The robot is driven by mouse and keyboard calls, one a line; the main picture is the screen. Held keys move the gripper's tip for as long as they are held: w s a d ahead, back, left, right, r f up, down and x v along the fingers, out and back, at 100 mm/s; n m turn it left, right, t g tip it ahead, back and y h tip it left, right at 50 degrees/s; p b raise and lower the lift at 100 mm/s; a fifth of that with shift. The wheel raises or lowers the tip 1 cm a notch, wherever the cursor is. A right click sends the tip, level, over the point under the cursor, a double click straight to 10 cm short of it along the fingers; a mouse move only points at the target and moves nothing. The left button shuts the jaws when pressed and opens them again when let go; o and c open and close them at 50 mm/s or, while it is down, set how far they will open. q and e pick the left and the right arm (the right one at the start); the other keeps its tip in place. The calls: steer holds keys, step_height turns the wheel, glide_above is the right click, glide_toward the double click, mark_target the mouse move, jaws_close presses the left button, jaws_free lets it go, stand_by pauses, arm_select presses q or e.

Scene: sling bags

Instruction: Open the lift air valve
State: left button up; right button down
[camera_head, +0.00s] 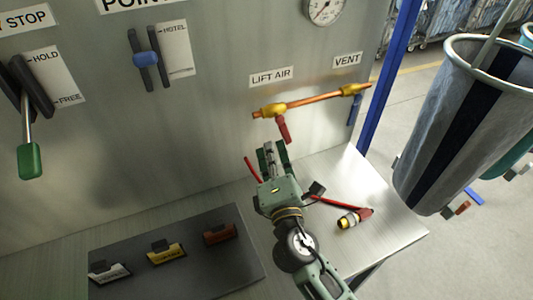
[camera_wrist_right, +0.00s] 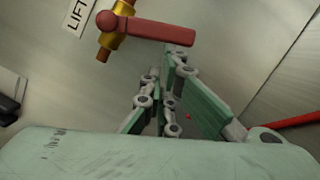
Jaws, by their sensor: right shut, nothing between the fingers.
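The lift air valve (camera_head: 273,110) is a brass body on a copper pipe, below the LIFT AIR label (camera_head: 271,76). Its red handle (camera_head: 284,130) hangs down, across the line of the pipe. In the right wrist view the brass body (camera_wrist_right: 116,28) is at the top and the red handle (camera_wrist_right: 160,31) points right. My right gripper (camera_head: 271,148) is shut and empty, just below and left of the handle. In the right wrist view its fingertips (camera_wrist_right: 166,67) are beneath the handle. I see no clear contact. My left gripper is not in view.
The vent valve (camera_head: 354,90) with a blue handle is at the pipe's right end. A grey bag (camera_head: 465,120) hangs at right.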

mark_target(287, 143)
steer(key=d+n, duration=0.1)
steer(key=n, duration=0.1)
steer(key=w+d+n+y+b, duration=0.1)
steer(key=d+n, duration=0.1)
steer(key=n, duration=0.1)
steer(key=w+d+n+b, duration=0.1)
steer(key=n, duration=0.1)
steer(key=shift+d+f+t+y, duration=0.2)
steer(key=shift+d+t+y, duration=0.1)
steer(key=shift+t, duration=0.1)
steer(key=shift+w+d+r+n+g+y, duration=0.1)
steer(key=shift+w+d+r+n+y, duration=0.3)
steer(key=shift+n, duration=1.15)
steer(key=shift+w+d+r+n+g+y, duration=0.15)
steer(key=shift+d+r+n+y, duration=0.65)
steer(key=shift+n, duration=0.8)
steer(key=shift+w+d+r+n+g+y, duration=0.1)
steer(key=shift+w+d+r+n+y, duration=0.25)
steer(key=shift+d+n, duration=0.85)
steer(key=shift+s+a+f+n, duration=0.1)
steer(key=shift+a+f+n, duration=0.05)
steer(key=shift+a+n, duration=0.3)
steer(key=shift+f, duration=0.1)
